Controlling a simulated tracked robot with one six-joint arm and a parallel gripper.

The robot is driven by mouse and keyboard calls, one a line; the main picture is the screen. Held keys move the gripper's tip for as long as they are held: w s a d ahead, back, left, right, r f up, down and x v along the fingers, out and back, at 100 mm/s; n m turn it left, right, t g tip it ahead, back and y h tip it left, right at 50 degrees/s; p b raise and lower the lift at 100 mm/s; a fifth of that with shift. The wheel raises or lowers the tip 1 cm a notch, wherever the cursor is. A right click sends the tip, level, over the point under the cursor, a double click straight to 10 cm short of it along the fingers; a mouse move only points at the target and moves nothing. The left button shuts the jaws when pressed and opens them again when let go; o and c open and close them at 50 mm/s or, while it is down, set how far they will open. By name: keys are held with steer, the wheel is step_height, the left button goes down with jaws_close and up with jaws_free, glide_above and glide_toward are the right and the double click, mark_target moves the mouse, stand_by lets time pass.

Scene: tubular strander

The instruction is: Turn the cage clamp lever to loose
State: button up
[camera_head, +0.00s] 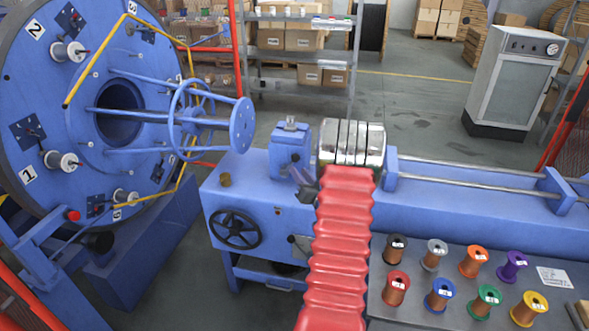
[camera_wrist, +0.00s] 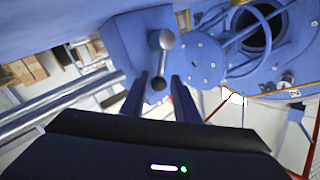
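In the wrist view a grey lever with a round knob (camera_wrist: 161,40) stands out from a blue block; it looks like the clamp lever. It runs from the knob down the picture to a dark round end close to my fingers. My gripper (camera_wrist: 163,92) has two dark fingers standing apart, with the lever's lower end in line with the gap. I see nothing held, and contact cannot be told.
A blue holed disc (camera_head: 241,125) and the large bobbin cage (camera_head: 60,120) are left of the block. A black handwheel (camera_head: 235,229) sits below. Several coloured spools stand on the grey tray (camera_head: 395,312).

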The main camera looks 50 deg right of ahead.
steer(key=x, duration=0.4)
steer(key=shift+w+d, duration=0.2)
steer(key=shift+w, duration=0.1)
steer(key=shift+c, duration=0.5)
jaws_close()
steer(key=shift+r, duration=0.1)
